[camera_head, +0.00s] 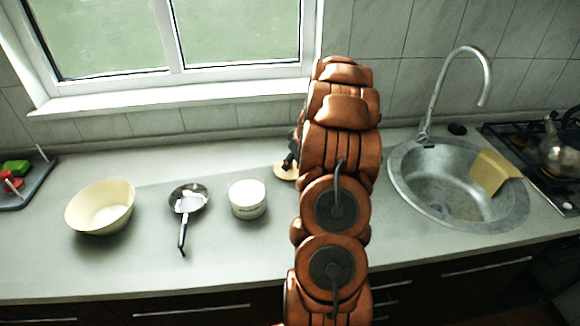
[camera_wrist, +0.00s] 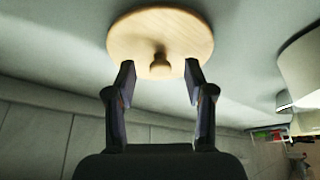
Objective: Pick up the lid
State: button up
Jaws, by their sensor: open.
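The lid is a round, light wooden disc with a small knob. In the wrist view the lid (camera_wrist: 160,30) lies on the counter just beyond my fingertips, with its knob (camera_wrist: 160,66) lined up between them. In the head view only the left part of the lid (camera_head: 284,173) shows; my arm hides the rest. My gripper (camera_wrist: 159,82) is open and empty, its two fingers on either side of the knob. I cannot tell whether the fingers touch the lid. In the head view my gripper (camera_head: 291,155) is mostly hidden behind my arm.
A white pot (camera_head: 248,200), a small frying pan (camera_head: 187,201) and a cream bowl (camera_head: 101,208) stand left of my arm on the counter (camera_head: 150,265). A sink (camera_head: 440,212) with a tall faucet (camera_head: 432,100) is to the right. The tiled wall (camera_head: 405,90) is close behind the lid.

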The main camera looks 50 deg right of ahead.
jog(key=shift+w+f, duration=0.15)
jog(key=shift+f, duration=0.35)
grip_shut()
